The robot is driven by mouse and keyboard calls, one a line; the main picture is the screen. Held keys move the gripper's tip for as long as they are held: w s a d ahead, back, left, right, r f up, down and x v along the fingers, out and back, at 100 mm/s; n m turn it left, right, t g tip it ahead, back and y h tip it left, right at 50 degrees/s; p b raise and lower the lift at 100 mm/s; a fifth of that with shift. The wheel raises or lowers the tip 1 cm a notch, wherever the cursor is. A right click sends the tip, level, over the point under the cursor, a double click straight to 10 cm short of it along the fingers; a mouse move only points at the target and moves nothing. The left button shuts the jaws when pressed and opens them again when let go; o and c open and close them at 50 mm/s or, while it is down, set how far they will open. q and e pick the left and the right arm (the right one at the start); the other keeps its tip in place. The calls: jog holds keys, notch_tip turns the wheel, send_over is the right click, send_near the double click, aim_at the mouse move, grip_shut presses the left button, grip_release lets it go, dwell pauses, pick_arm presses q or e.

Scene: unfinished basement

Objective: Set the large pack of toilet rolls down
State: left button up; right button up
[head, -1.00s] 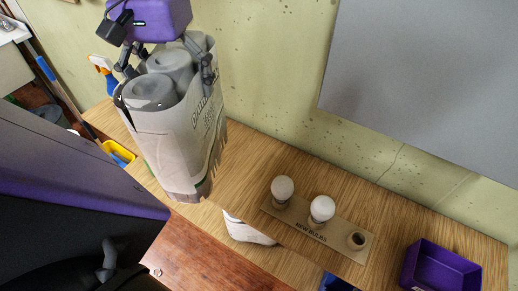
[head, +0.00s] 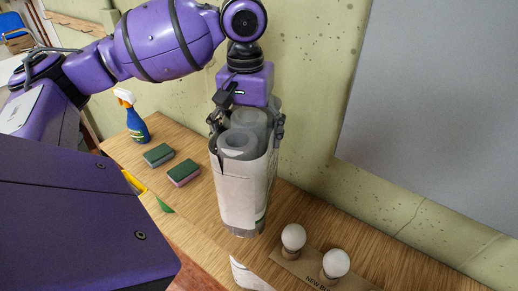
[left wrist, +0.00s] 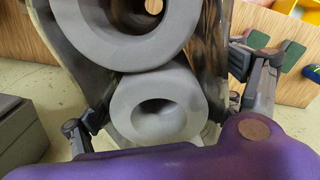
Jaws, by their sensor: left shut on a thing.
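The large pack of toilet rolls (head: 240,190) is a tall pale wrapped pack with grey rolls showing at its top. My left gripper (head: 246,126) is above it in the head view, with one finger down each side, shut on its upper part. The pack is upright over the wooden bench top (head: 195,203), beside the light bulbs. I cannot tell whether its base touches the wood. In the left wrist view the roll ends of the pack (left wrist: 160,105) fill the middle, between the fingers of the gripper (left wrist: 165,100). My right gripper is not in view.
Two sponges (head: 158,155) (head: 184,173) and a blue spray bottle (head: 137,122) are to the left. A speckled wall (head: 310,100) and grey panel (head: 430,110) stand behind.

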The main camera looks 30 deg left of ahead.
pick_arm(q)
jog(key=shift+w+d+f+b, duration=0.15)
jog(key=shift+w+f, duration=0.15)
jog(key=shift+f, duration=0.5)
jog(key=shift+w+d+f+b, duration=0.1)
jog(key=shift+w+f, duration=0.2)
jog(key=shift+f, duration=0.55)
jog(key=shift+w+d+f+b, duration=0.15)
jog(key=shift+w+f, duration=0.15)
jog(key=shift+f, duration=0.5)
jog(key=shift+f, duration=0.1)
jog(key=o, duration=2)
jog(key=shift+s+f, duration=0.1)
